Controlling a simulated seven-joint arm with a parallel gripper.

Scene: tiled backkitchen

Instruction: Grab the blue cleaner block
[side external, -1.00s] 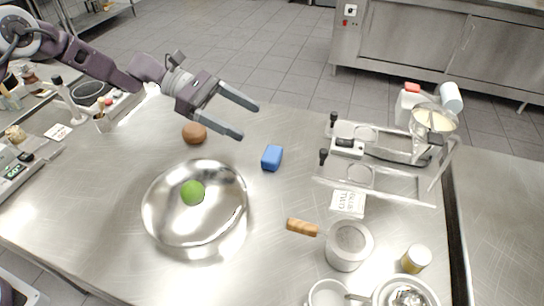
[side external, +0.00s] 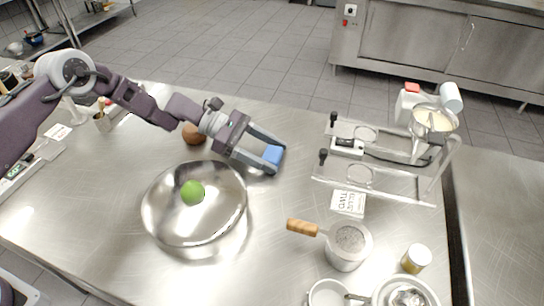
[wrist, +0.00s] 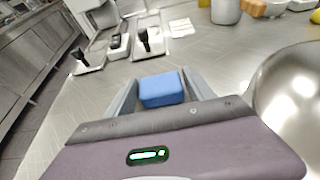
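The blue cleaner block (side external: 273,154) lies on the steel table. It also shows in the wrist view (wrist: 161,90), between the two fingers. My gripper (side external: 280,160) is low over the table with one finger on each side of the block. The fingers are spread, and in the wrist view gaps show between them and the block, narrower on the left. Part of the block is hidden behind a finger in the side view.
A large steel bowl (side external: 160,222) with a green ball (side external: 192,192) stands close to my gripper. A brown round item (side external: 193,134) lies behind my arm. A wood-handled pot (side external: 348,246) and a clear rack (side external: 375,180) stand to the right. Bare table surrounds the block's right side.

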